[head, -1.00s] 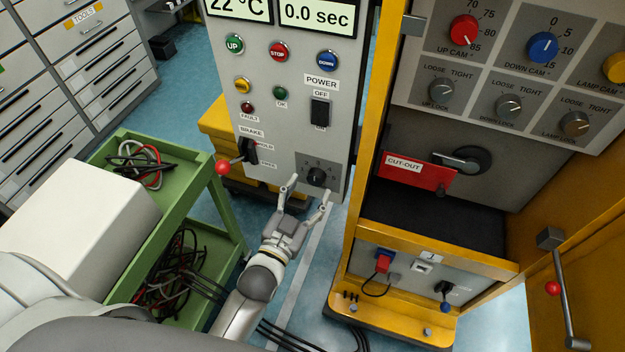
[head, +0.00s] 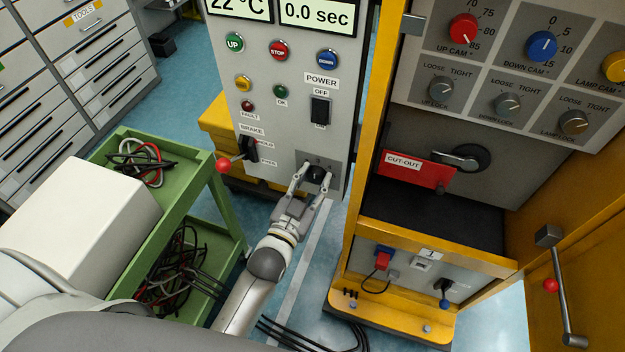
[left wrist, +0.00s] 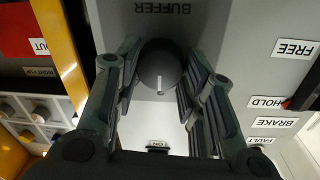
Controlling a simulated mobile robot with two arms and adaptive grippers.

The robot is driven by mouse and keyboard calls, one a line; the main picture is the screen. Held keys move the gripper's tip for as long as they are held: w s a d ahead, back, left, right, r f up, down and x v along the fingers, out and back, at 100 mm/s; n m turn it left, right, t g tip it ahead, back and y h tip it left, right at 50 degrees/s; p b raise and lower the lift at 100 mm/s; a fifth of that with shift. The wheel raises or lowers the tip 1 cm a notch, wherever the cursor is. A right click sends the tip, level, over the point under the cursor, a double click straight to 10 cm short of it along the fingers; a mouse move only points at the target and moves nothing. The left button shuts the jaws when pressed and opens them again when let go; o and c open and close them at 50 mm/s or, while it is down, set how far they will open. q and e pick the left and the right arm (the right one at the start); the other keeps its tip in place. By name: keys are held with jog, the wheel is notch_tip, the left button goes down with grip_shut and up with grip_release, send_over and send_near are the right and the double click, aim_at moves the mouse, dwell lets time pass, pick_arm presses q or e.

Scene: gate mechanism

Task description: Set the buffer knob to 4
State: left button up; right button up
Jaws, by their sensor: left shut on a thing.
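The buffer knob (head: 316,173) is a dark round knob low on the grey control panel (head: 285,140). My left gripper (head: 311,180) is shut on it, one finger on each side. In the left wrist view the knob (left wrist: 158,66) sits between the fingers, with the word BUFFER beside it on the panel. A short white pointer line on the knob points toward the bottom of that view. The scale numbers around the knob cannot be read. My right gripper is not in view.
Left of the knob a brake lever with a red ball (head: 223,164) sticks out from the panel. A green cart (head: 205,170) with cables stands at the left.

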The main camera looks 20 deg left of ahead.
pick_arm(q)
jog(key=shift+m, duration=0.3)
jog(key=shift+r+m+p, duration=0.1)
jog(key=shift+m+p, duration=0.5)
jog(key=shift+d+m+p, duration=0.1)
jog(key=shift+m+p, duration=0.4)
jog(key=shift+m, duration=0.6)
jog(key=shift+m+p, duration=0.3)
jog(key=shift+m, duration=0.8)
jog(key=shift+m+g, duration=0.3)
jog(key=shift+m, duration=0.8)
jog(key=shift+d, duration=0.1)
jog(key=o, duration=1)
